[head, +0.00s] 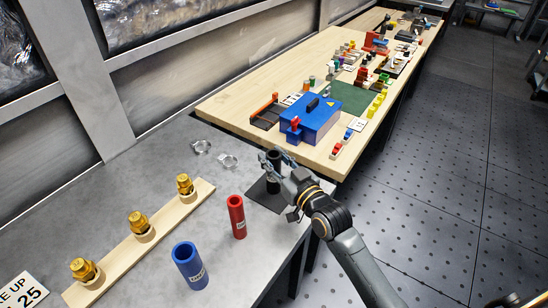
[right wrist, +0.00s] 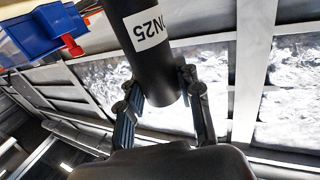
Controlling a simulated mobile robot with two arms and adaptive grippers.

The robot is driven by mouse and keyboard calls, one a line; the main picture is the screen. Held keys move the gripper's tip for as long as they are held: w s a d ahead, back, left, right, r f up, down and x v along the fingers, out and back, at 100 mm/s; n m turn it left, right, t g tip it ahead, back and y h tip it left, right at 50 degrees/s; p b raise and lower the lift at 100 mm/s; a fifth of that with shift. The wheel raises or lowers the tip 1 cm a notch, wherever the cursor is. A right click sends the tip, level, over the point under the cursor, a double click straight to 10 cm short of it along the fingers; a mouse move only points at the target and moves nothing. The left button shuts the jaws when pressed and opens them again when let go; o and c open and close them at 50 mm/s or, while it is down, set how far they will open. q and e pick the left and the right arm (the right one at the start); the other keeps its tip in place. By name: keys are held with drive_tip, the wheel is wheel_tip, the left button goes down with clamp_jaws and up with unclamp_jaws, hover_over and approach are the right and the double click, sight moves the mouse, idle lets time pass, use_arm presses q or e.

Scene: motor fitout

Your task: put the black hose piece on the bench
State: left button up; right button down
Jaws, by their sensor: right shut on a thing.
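The black hose piece (head: 273,178) is an upright dark tube over a dark square pad (head: 262,196) on the grey bench (head: 120,178). I cannot tell whether its lower end touches the pad. My right gripper (head: 275,162) is shut on it near the bench's right edge, and its fingers hide part of the tube. In the right wrist view the hose (right wrist: 165,75) sits between the fingers of my right gripper (right wrist: 158,88) and carries a white "DN25" label (right wrist: 147,28). My left gripper is not in view.
A red hose piece (head: 236,217) and a blue one (head: 189,267) stand nearby. Several brass fittings sit on a wooden strip (head: 112,253). A wooden bench (head: 225,108) with a blue box (head: 311,120) adjoins. Bare bench lies left of the clamps.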

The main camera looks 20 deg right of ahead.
drive_tip(key=shift+f, duration=0.15)
drive_tip(key=c, duration=0.9)
unclamp_jaws()
drive_tip(key=shift+r, duration=0.2)
drive_tip(key=shift+s+f, duration=0.15)
drive_tip(key=shift+s, duration=0.2)
drive_tip(key=shift+b+v, duration=0.85)
drive_tip(key=shift+v, duration=4.85)
drive_tip(key=shift+d, duration=0.1)
